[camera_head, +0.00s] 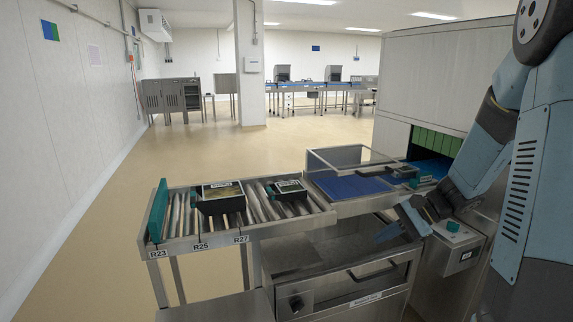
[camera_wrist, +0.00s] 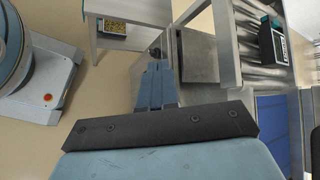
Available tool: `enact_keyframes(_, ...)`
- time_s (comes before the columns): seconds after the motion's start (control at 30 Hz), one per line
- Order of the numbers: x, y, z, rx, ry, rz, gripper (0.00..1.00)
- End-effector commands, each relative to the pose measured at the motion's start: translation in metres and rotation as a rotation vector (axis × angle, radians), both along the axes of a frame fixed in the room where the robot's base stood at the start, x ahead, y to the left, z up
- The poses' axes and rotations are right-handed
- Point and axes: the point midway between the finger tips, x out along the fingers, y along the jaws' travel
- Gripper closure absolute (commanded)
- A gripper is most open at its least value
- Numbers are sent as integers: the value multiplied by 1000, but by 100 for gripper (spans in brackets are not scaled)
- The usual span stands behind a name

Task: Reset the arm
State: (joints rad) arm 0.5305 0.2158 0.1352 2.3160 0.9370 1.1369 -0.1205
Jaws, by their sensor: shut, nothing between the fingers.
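My gripper (camera_head: 388,234) is in the right half of the head view, in front of the tray sealer and above the steel cabinet front. Its blue-grey fingers also show in the wrist view (camera_wrist: 157,68), pressed together with nothing between them. My arm comes down from the upper right, bent. The fingers appear clear of the trays and the rollers. The exact gap between the gripper and the steel front is hard to tell.
A roller conveyor (camera_head: 261,208) carries two dark trays (camera_head: 222,206), (camera_head: 289,191). A clear-framed lid (camera_head: 350,158) stands over a blue surface. A button box (camera_head: 454,234) is near my arm. In the wrist view, a yellow-filled tray (camera_wrist: 116,28) sits low. Floor at left is free.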

Motion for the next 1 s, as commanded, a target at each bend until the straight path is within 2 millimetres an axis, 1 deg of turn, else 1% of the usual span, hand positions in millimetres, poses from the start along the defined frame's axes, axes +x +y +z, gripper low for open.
enact_keyframes(0.03,-8,6,9,-44,-22,38,100)
enact_keyframes(0.2,-33,20,33,-185,-85,154,100)
enact_keyframes(0.43,-68,30,62,-376,-183,293,100)
enact_keyframes(0.73,-113,34,98,-618,-335,445,100)
enact_keyframes(1.0,-150,30,130,-829,-497,550,100)
